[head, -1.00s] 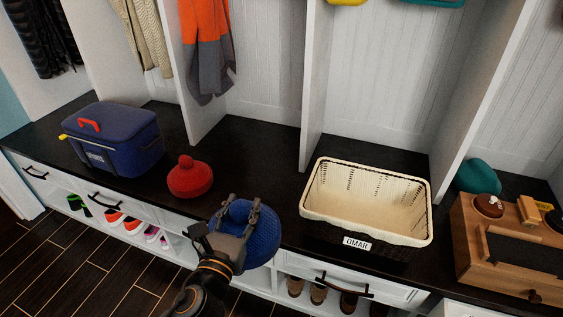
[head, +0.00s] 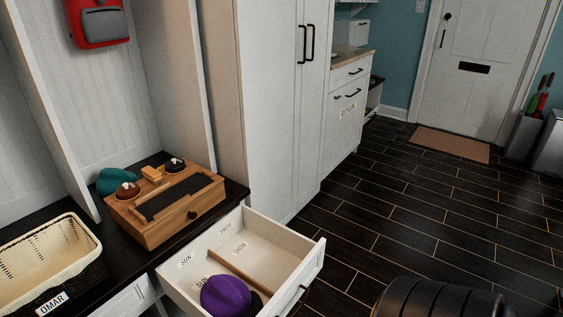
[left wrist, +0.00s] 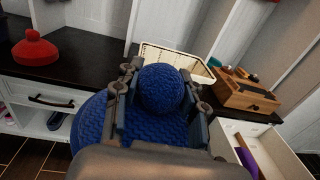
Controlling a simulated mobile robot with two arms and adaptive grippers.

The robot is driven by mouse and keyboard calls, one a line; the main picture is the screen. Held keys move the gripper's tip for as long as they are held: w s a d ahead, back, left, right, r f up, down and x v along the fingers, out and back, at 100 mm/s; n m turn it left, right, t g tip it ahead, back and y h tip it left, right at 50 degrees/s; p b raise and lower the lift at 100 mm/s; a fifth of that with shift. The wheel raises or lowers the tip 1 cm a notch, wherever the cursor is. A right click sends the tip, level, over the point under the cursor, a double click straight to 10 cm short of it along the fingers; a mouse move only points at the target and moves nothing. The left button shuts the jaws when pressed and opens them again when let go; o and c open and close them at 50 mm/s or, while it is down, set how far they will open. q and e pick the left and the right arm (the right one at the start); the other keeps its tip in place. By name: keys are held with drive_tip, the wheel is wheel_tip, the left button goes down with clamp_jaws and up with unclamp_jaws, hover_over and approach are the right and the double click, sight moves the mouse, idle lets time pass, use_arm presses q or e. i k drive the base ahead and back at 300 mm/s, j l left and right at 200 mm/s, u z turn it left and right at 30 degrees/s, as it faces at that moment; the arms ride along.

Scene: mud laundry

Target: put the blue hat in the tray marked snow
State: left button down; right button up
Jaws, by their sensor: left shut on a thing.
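The blue knitted hat (left wrist: 95,133) is in the left wrist view, its round top (left wrist: 160,88) between the fingers of my left gripper (left wrist: 160,90), which is shut on it. It is held up in front of the bench. The head view shows neither hat nor gripper. There, an open white drawer (head: 312,262) has a wooden divider (head: 237,270) and small labels. Labels on the left side read SUN; those farther back seem to read SNOW, but are too small to be sure. A purple hat (head: 225,295) lies in the nearer left part. My right gripper is not in view.
A cream-lined basket marked OMAR (head: 45,262) and a wooden box (head: 165,205) stand on the dark bench. A teal hat (head: 118,181) is behind the box. A red hat (left wrist: 35,50) sits at left in the wrist view.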

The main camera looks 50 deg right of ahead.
sight(265, 263)
drive_tip(key=l+z, duration=0.15)
drive_tip(key=z, duration=0.25)
drive_tip(key=i+l+z, duration=0.1)
drive_tip(key=z, duration=0.25)
drive_tip(key=i+l+z, duration=0.1)
drive_tip(key=z, duration=0.3)
drive_tip(key=i+l+z, duration=0.1)
drive_tip(key=z, duration=0.25)
